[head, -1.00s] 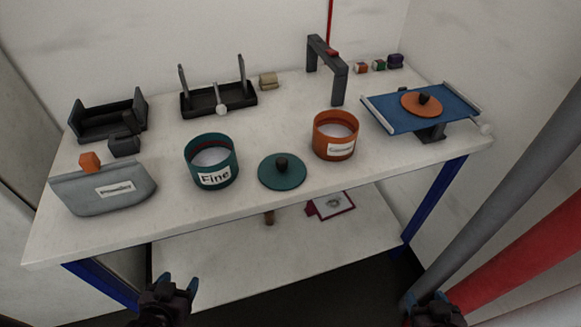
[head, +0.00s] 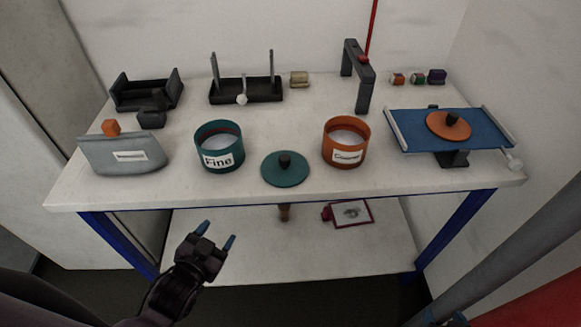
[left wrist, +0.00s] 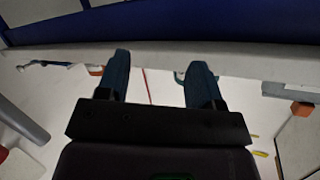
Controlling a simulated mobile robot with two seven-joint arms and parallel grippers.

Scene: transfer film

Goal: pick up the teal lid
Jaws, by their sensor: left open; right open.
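The teal lid (head: 285,172) is a flat disc with a dark knob. It lies on the table near the front edge, between the teal pot labelled "Fine" (head: 220,148) and the orange pot (head: 345,143). My left gripper (head: 217,236) is open and empty, in front of the table edge, to the left of the lid and nearer to me. In the left wrist view its two blue fingers (left wrist: 160,75) stand apart with nothing between them; the lid cannot be made out there. My right gripper (head: 440,318) only just shows at the bottom edge, empty as far as visible.
A grey bin (head: 122,157) with an orange block stands at the left front. A blue tray (head: 480,134) bearing an orange lid (head: 452,125) is at the right. Black racks and a grey arch (head: 364,80) stand behind. The table's front edge (head: 240,198) lies between my left gripper and the lid.

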